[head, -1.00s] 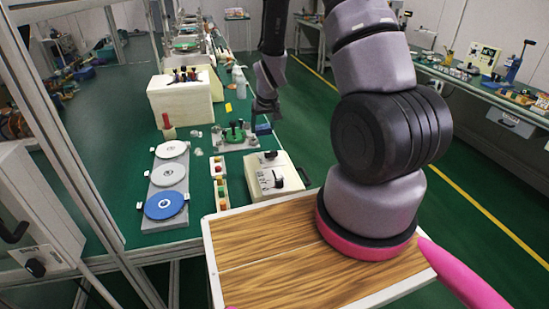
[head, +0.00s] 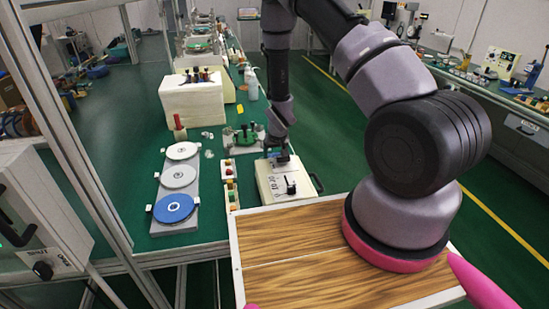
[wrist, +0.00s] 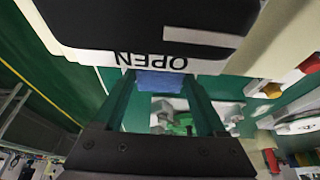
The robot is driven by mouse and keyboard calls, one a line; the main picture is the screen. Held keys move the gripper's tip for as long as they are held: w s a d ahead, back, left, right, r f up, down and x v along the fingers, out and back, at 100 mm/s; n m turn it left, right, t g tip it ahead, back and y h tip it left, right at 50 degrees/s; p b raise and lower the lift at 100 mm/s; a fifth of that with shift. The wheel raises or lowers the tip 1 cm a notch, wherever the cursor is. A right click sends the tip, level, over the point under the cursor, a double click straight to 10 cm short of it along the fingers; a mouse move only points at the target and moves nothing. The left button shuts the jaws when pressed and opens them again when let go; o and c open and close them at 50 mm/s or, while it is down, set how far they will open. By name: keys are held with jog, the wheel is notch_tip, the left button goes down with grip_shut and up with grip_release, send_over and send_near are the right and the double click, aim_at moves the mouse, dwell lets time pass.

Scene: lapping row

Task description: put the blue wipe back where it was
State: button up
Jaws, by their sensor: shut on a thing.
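My gripper (head: 280,154) is over the far edge of the cream box (head: 270,186) on the green bench in the head view. It is shut on the blue wipe (wrist: 160,82), which shows as a small blue patch between the fingers in the wrist view. In the head view the wipe is tiny and mostly hidden by the gripper. In the wrist view my gripper (wrist: 165,95) is close to a pale surface with a black area and upside-down OPEN lettering (wrist: 150,60). I cannot tell whether the wipe touches the box.
A grey plate with two white discs and a blue disc (head: 174,208) lies left. A narrow tray of coloured pieces (head: 231,185) stands beside the box. A green-knobbed fixture (head: 243,138) is behind. A wood-topped surface (head: 290,250) is in front. Green floor lies right.

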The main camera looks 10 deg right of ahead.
jog(key=shift+f, duration=0.4)
jog(key=shift+f, duration=0.15)
jog(key=o, duration=1)
jog(key=shift+o, duration=0.2)
jog(key=v, duration=1.2)
jog(key=shift+r, duration=0.25)
